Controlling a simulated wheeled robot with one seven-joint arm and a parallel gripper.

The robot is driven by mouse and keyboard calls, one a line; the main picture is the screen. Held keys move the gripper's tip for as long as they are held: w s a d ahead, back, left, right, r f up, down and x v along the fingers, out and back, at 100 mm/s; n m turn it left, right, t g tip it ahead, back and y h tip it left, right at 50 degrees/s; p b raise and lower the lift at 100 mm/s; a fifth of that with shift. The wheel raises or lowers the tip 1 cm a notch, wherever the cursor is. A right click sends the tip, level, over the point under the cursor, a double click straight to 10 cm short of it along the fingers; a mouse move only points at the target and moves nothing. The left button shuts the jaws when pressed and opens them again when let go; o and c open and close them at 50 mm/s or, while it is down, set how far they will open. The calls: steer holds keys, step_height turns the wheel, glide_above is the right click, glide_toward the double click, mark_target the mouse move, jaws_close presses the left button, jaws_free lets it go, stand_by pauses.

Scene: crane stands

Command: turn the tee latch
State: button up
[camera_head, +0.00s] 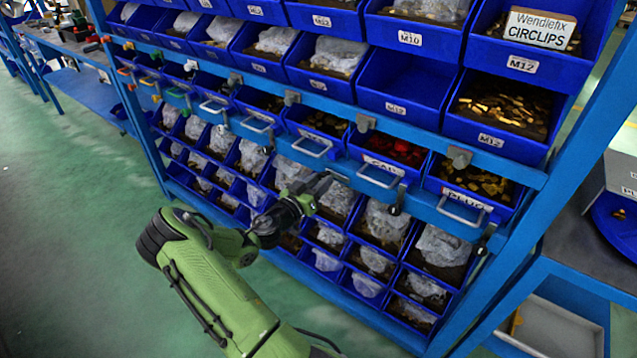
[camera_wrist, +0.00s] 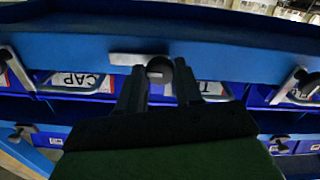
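The tee latch is on a blue rail of the bin rack; its grey crossbar (camera_wrist: 128,59) lies roughly level in the wrist view, with a dark round hub below its right part. My gripper (camera_wrist: 159,72) points at the rail with its two black fingers apart, one on each side of the hub. I cannot tell whether either finger touches it. In the head view my gripper (camera_head: 326,182) reaches the lower front rail, and a grey bar (camera_head: 339,177) shows just past its tips. The rest of the latch is hidden behind the fingers there.
Grey pull handles (camera_head: 378,176) line the drawer fronts, close on both sides of my gripper. Similar latches stand to the left (camera_wrist: 6,54) and right (camera_wrist: 298,82) in the wrist view. Blue bins (camera_head: 405,85) fill the rack above. Green floor (camera_head: 80,200) is open at left.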

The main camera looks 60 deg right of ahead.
steer(key=shift+c, duration=1.4)
steer(key=shift+n+p, duration=2.15)
steer(key=shift+n, duration=5.95)
steer(key=o, duration=1)
